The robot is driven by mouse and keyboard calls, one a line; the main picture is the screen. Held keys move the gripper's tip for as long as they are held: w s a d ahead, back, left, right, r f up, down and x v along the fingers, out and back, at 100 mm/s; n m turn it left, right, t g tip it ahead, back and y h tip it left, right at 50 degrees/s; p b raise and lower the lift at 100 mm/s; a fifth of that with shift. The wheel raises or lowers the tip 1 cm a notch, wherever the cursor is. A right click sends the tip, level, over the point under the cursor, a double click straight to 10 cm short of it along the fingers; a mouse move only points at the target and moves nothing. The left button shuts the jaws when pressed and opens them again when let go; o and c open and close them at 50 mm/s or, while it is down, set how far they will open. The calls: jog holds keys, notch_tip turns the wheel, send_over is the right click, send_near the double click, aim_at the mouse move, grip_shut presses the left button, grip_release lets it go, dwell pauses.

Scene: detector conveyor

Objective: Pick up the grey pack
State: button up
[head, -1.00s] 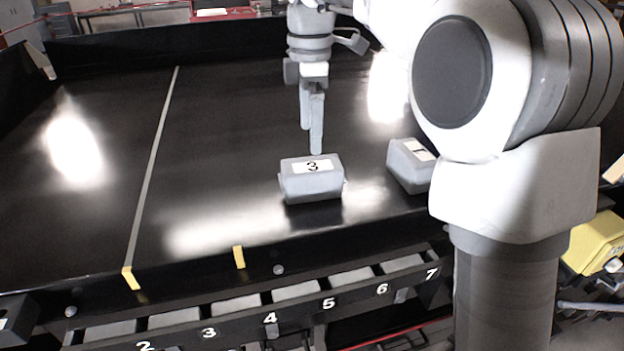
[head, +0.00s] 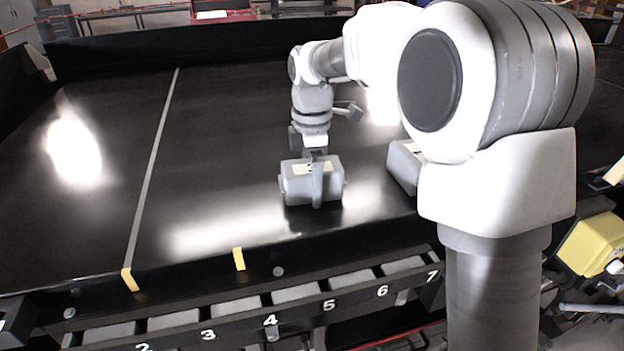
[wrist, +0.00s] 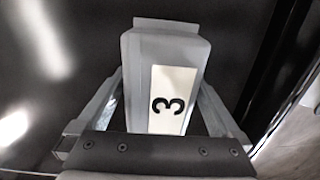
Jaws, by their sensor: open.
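The grey pack (head: 295,188) sits on the black conveyor belt, near its front edge. In the wrist view the pack (wrist: 140,60) carries a white label with a black 3. My gripper (head: 316,196) is lowered over the pack and covers part of its label in the head view. In the wrist view my gripper (wrist: 160,105) has one finger on each side of the pack. The jaws are open, with narrow gaps to the pack's sides. The fingertips are partly hidden beside the pack.
A second grey pack (head: 402,165) sits to the right on the belt, partly hidden by my arm. A rack with numbered slots (head: 250,318) runs along the belt's front. A yellow object (head: 590,243) is at the far right. The belt's left side is clear.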

jog(key=c, duration=1.6)
jog(key=shift+r, duration=0.15)
